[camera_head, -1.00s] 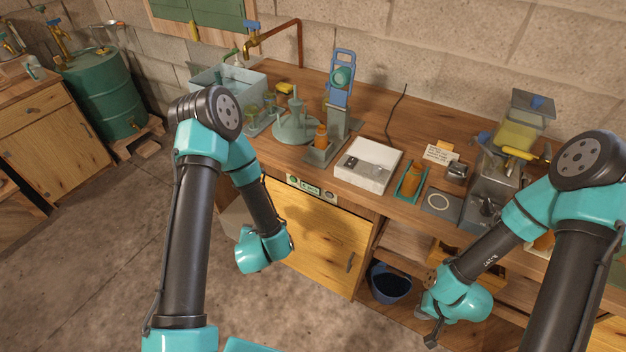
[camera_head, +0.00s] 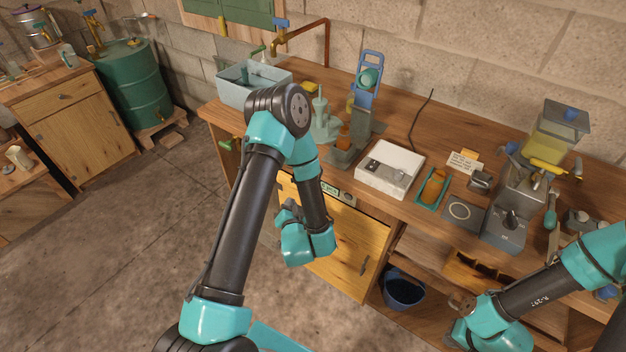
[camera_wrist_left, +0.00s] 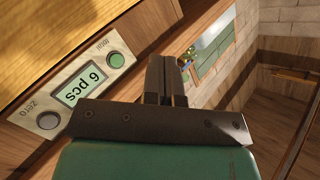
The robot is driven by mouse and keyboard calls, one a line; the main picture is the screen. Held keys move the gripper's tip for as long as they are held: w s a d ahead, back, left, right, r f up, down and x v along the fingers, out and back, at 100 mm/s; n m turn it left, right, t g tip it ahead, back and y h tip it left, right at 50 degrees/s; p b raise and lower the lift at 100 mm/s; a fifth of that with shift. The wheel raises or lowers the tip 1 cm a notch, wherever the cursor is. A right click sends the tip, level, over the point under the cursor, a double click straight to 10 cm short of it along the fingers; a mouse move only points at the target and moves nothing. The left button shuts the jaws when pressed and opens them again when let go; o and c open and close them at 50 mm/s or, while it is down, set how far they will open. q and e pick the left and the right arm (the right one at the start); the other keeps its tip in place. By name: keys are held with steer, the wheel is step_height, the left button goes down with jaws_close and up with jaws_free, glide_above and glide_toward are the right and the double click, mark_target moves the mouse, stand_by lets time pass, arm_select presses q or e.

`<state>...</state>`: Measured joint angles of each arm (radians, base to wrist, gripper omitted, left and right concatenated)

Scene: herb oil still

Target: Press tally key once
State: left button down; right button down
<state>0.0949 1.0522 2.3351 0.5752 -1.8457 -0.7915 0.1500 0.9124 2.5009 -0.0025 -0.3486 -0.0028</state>
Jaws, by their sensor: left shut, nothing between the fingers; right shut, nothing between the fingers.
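A small control panel (camera_head: 338,191) sits on the bench's front edge, partly hidden by my left arm in the head view. The left gripper (camera_head: 288,213) shows small in the head view. My right gripper (camera_head: 450,342) is shut, low at the bottom edge, mostly cut off.
On the bench stand a white scale-like box (camera_head: 391,168), an orange bottle in a teal tray (camera_head: 433,188), a grey machine with a yellow hopper (camera_head: 551,143) and a glass basin (camera_head: 254,85). A dark blue bucket (camera_head: 404,288) is below. Floor at left is clear.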

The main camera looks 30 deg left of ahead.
arm_select(q)
steer(key=w+d, duration=0.1)
steer(key=w, duration=0.7)
steer(key=shift+w+d, duration=0.15)
steer(key=shift+w, duration=0.1)
steer(key=shift+w+d, duration=0.15)
steer(key=shift+w, duration=0.65)
stand_by(2.8)
steer(key=shift+s, duration=0.8)
steer(key=shift+s, duration=0.1)
steer(key=s, duration=0.2)
steer(key=s+a, duration=0.1)
steer(key=s, duration=0.1)
steer(key=shift+s, duration=0.4)
stand_by(0.7)
